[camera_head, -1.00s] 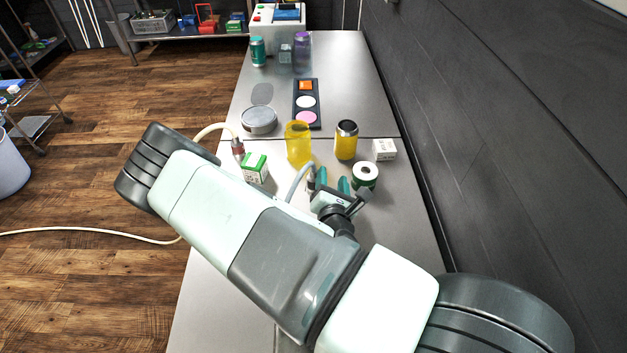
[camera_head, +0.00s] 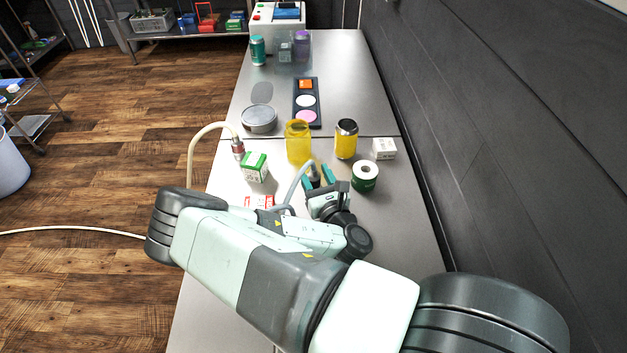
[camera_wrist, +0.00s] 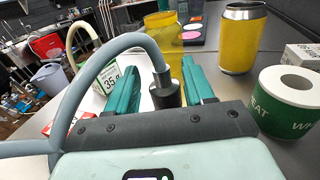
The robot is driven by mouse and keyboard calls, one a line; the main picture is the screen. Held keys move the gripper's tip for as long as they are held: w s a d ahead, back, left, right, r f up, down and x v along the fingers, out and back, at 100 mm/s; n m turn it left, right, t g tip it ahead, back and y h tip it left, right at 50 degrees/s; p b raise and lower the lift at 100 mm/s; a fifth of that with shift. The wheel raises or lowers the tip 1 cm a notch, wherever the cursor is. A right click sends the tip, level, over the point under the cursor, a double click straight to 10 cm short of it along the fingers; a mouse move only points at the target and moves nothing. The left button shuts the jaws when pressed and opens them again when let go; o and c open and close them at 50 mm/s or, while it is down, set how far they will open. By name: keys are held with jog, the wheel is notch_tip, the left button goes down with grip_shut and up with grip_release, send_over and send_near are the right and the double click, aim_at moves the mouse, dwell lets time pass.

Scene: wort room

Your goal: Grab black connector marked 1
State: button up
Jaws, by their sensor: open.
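The black connector (camera_wrist: 165,92) sits at the end of a thick grey hose (camera_wrist: 112,45). In the wrist view it stands between the two green fingers of my gripper (camera_wrist: 160,88), closer to the right finger. I cannot read any mark on it. In the head view the connector (camera_head: 314,176) shows small between the fingertips of my gripper (camera_head: 320,175), with the grey hose curving down on its left. My gripper is open, and I cannot tell whether a finger touches the connector.
A yellow translucent jar (camera_head: 298,143) stands just behind. A yellow can (camera_head: 346,139), a white box (camera_head: 384,149) and a green-labelled roll (camera_head: 365,177) are at the right. A green-white box (camera_head: 255,167) and a second connector with a red band (camera_head: 238,147) are at the left.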

aim_at(312, 167)
jog(key=x, duration=0.4)
jog(key=shift+w+r, duration=0.1)
jog(key=shift+w, duration=0.1)
jog(key=shift+c, duration=0.3)
grip_shut()
